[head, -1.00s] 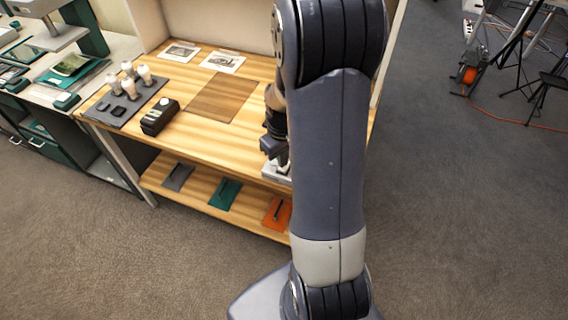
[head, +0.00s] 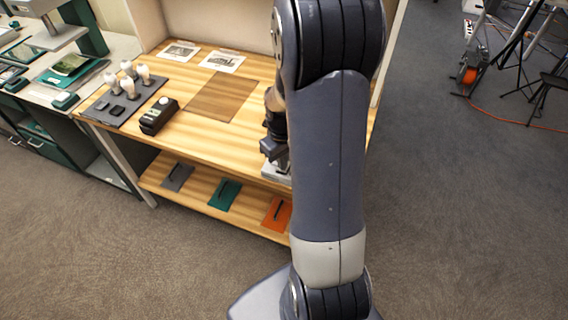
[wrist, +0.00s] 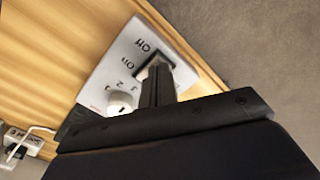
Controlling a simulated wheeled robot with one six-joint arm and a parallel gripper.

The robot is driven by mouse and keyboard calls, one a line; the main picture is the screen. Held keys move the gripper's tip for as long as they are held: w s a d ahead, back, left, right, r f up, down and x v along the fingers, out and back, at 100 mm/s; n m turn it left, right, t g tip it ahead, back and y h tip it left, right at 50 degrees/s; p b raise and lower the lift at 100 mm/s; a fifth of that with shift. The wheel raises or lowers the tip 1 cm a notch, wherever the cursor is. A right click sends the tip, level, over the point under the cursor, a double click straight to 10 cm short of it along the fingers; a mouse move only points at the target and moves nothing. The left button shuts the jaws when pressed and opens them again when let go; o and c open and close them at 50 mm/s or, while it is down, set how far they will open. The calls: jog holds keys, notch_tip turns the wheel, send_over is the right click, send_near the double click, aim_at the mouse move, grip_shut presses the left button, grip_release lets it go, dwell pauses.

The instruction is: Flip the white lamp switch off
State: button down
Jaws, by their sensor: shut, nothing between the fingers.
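A white control panel (wrist: 120,55) sits at the edge of the wooden bench and shows in the wrist view. It bears "On" and "Off" lettering, a dark switch (wrist: 146,70) and a round white knob (wrist: 120,103) beside numbers. My gripper (wrist: 158,72) is shut and empty, with its dark fingertips over or against the switch. The fingers hide much of the switch, so its position and any contact are unclear. In the head view my gripper (head: 270,150) is at the bench's front edge, just above the partly hidden white panel (head: 277,173).
The bench (head: 205,125) has a brown mat (head: 220,96), a black box with a white knob (head: 159,116) and a grey tray (head: 122,112) with several white-topped items. The lower shelf holds grey, green and orange plates. A white cable (wrist: 38,130) shows in the wrist view.

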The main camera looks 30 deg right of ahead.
jog(key=shift+f, duration=0.25)
jog(key=shift+r+p, duration=2.6)
jog(key=shift+r, duration=1)
jog(key=shift+f, duration=0.15)
